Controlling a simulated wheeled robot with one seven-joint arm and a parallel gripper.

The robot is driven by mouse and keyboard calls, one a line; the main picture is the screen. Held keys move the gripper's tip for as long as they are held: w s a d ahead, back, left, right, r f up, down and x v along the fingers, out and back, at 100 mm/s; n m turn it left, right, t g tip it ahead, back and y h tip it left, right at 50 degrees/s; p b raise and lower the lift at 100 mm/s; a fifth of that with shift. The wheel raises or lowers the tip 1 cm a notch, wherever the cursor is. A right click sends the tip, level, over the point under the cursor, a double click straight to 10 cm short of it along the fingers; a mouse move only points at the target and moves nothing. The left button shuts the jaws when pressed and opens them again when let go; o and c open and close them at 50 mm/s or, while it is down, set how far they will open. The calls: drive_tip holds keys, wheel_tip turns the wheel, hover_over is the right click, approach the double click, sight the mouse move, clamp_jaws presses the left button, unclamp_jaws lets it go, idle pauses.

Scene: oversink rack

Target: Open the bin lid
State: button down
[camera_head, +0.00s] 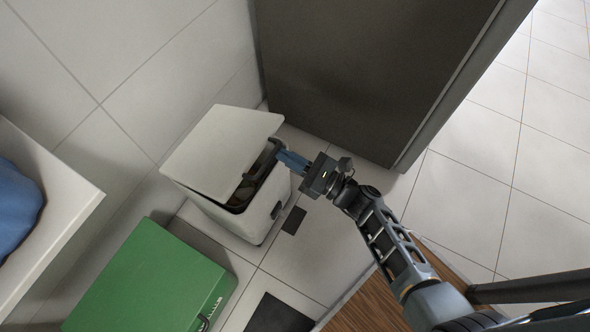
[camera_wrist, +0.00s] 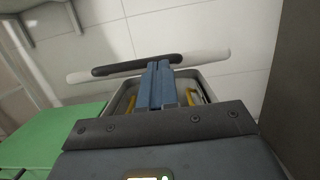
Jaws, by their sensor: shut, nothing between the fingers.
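The bin (camera_head: 258,218) is a white box on the tiled floor in the head view. Its white lid (camera_head: 222,150) is tilted up, leaving a gap at the side facing my gripper. Dark inner rim and some contents show in the gap. My gripper (camera_head: 283,156) is shut and empty, with its blue fingertips at the raised edge of the lid. In the wrist view the lid (camera_wrist: 205,57) is seen edge-on, with the fingers (camera_wrist: 157,72) reaching up to its dark front strip. Whether the fingertips touch the lid is hard to tell.
A green box (camera_head: 150,283) stands beside the bin at lower left. A dark grey cabinet (camera_head: 360,70) rises behind the bin to the right. A white shelf (camera_head: 70,215) holding a blue object (camera_head: 15,205) is at far left.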

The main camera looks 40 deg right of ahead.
drive_tip(key=w+a+r+g+h+p, duration=0.15)
drive_tip(key=w+r+g+p, duration=0.45)
drive_tip(key=r+p, duration=0.85)
drive_tip(key=w+a+r+p, duration=0.2)
drive_tip(key=w+r+p, duration=0.1)
drive_tip(key=w, duration=0.4)
drive_tip(key=w+a+r+t+p, duration=0.1)
drive_tip(key=w+a+r+p, duration=0.2)
drive_tip(key=w, duration=0.5)
drive_tip(key=shift+a+r, duration=0.15)
drive_tip(key=shift+r, duration=0.5)
drive_tip(key=shift+s, duration=0.15)
